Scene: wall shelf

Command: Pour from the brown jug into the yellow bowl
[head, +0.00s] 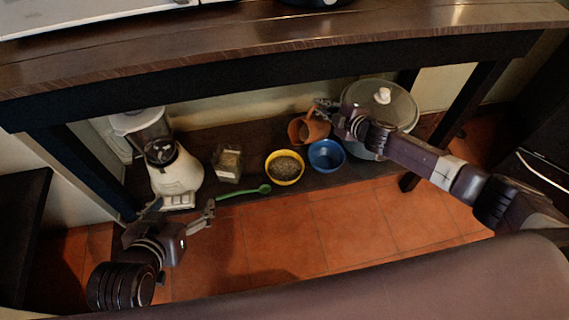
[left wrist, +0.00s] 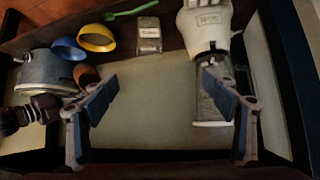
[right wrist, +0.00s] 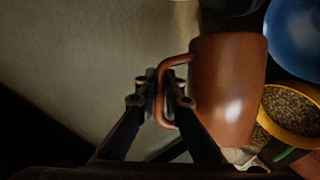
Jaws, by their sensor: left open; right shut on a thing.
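The brown jug (head: 316,130) is behind the blue and yellow bowls, under the table top. It looks tilted, its mouth toward the left in the head view; its contents are not clear. My right gripper (right wrist: 168,92) is shut on the jug's handle, and the jug body (right wrist: 230,85) is beside the fingers. The yellow bowl (head: 298,179) stands on the low shelf, with brown grains in it; it also shows in the right wrist view (right wrist: 268,121). The jug is off to the bowl's back right. My left gripper (head: 183,207) is open and empty in front of the blender.
A blue bowl (head: 326,157) stands right of the yellow one. A large lidded pot (head: 392,103) is at the right. A clear jar (head: 227,164), a green spoon (head: 243,192) and a white blender (head: 178,175) are at the left. The table top (head: 250,62) overhangs the shelf.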

